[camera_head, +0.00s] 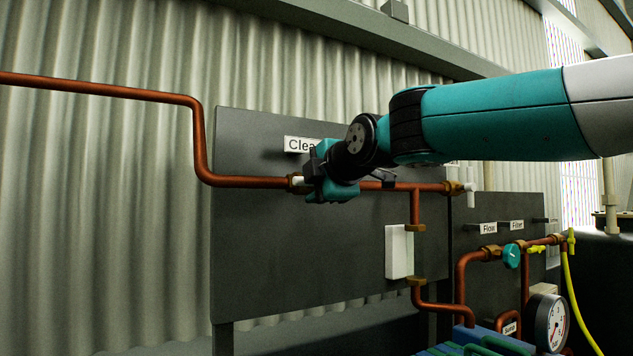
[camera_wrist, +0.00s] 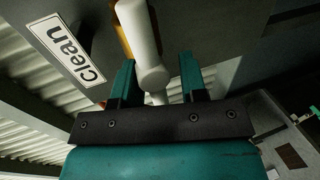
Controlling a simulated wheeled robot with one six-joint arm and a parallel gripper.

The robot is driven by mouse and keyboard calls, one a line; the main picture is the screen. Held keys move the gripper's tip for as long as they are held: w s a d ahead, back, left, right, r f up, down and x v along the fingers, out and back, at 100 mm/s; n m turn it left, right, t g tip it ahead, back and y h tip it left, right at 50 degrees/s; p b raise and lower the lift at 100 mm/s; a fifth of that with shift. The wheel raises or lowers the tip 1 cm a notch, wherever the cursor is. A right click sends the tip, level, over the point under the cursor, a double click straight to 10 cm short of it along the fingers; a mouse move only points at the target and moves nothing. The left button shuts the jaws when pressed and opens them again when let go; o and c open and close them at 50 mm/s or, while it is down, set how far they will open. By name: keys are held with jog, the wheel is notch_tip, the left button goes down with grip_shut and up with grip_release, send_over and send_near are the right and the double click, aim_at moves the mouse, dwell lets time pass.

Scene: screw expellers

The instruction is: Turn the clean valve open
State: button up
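The clean valve's white handle (camera_wrist: 143,40) shows in the wrist view at top centre, in front of a brass fitting on the pipe. Its lower end lies between the two teal fingers of my gripper (camera_wrist: 158,80). The fingers are apart, with a gap visible beside the handle, so the gripper looks open around it. In the head view my gripper (camera_head: 318,174) is at the copper pipe (camera_head: 250,182), just below the partly covered "Clean" label (camera_head: 300,145). Only a small white part of the valve (camera_head: 298,180) shows there; the rest is hidden.
A grey panel (camera_head: 260,250) stands behind the pipe. Another white-handled valve (camera_head: 470,194) is to the right on the same pipe, above a white box (camera_head: 399,251). Farther right are a teal knob (camera_head: 511,256), yellow handles and a gauge (camera_head: 551,322).

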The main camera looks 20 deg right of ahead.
jog(key=shift+r, duration=0.1)
jog(key=b+v, duration=1)
jog(key=v, duration=0.7)
jog(key=shift+s, duration=0.15)
jog(key=shift+d, duration=0.1)
